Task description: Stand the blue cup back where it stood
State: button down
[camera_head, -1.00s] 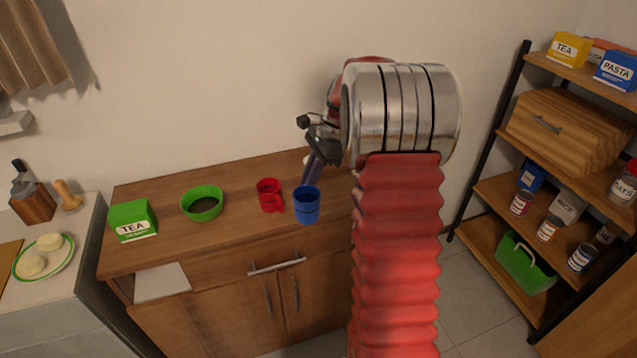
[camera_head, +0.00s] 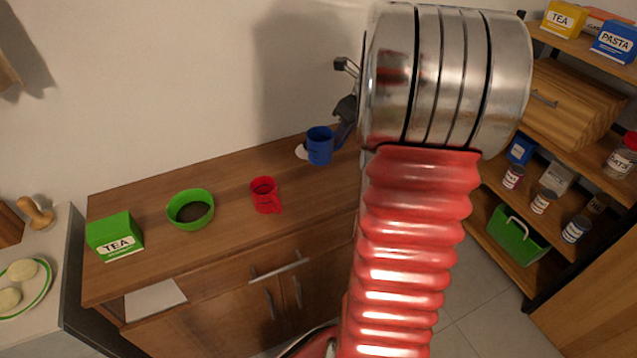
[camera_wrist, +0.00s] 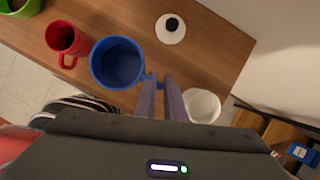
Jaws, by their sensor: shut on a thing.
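The blue cup (camera_head: 320,147) is at the right of the wooden counter in the head view, upright. It also shows in the wrist view (camera_wrist: 118,63), looking down into its empty inside. My gripper (camera_wrist: 156,84) is shut on the cup's handle side, and its fingers also show partly in the head view (camera_head: 344,122). The cup looks larger than the red mug in the wrist view and seems raised above the counter; the gap below is not clear. My arm hides the counter's right end in the head view.
A red mug (camera_head: 265,195) stands on the counter (camera_head: 225,240) with a green bowl (camera_head: 190,209) and green tea box (camera_head: 115,237) to its left. A white disc with a dark centre (camera_wrist: 171,28) and a white round vessel (camera_wrist: 201,105) are near my gripper. The front middle is clear.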

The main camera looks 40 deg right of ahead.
jog(key=shift+f, duration=3.1)
jog(key=shift+f, duration=1.9)
jog(key=shift+f, duration=0.1)
jog(key=c, duration=1.8)
grip_release()
jog(key=shift+c, duration=0.2)
jog(key=v, duration=1.2)
